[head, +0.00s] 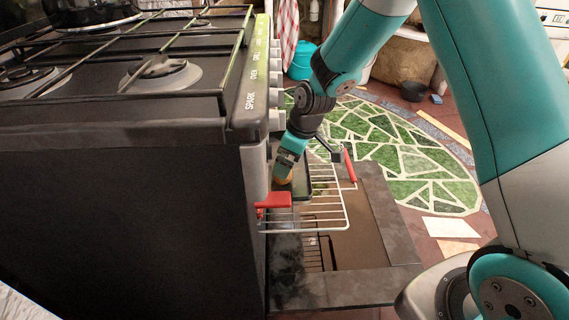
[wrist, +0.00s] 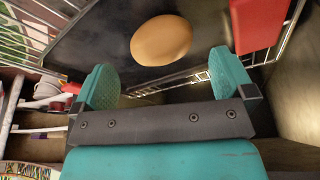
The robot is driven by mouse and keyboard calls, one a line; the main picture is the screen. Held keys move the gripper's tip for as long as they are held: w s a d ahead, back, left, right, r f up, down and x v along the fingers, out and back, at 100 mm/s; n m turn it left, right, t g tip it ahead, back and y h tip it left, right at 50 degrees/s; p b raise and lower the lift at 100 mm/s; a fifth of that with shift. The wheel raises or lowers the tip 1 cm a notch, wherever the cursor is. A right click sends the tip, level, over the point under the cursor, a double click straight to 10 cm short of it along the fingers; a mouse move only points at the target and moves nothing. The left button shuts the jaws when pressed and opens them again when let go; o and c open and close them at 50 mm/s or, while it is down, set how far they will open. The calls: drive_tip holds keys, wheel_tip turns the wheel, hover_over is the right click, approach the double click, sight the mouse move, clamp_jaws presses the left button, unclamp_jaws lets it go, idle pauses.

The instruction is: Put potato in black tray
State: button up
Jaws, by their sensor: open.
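The potato (wrist: 161,40) is a smooth tan oval in the wrist view. It appears to rest on the dark flat surface of the black tray (wrist: 95,40), just beyond my open fingertips and between their lines. My gripper (wrist: 163,78) has its two teal fingers spread, with nothing between them. In the head view my gripper (head: 289,160) points down over the pulled-out oven rack, and the potato (head: 284,178) shows partly just below it. The black tray (head: 322,178) lies on the rack, partly hidden by my arm and the stove.
The wire rack (head: 345,215) sticks out above the lowered oven door (head: 350,288). Red grips (head: 274,200) and (head: 349,166) sit at the rack's sides. The stove's dark side (head: 140,230) stands close at left. Green mosaic floor (head: 420,165) lies beyond.

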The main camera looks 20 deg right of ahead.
drive_tip(key=p+v, duration=0.1)
drive_tip(key=v, duration=0.6)
drive_tip(key=shift+p, duration=0.3)
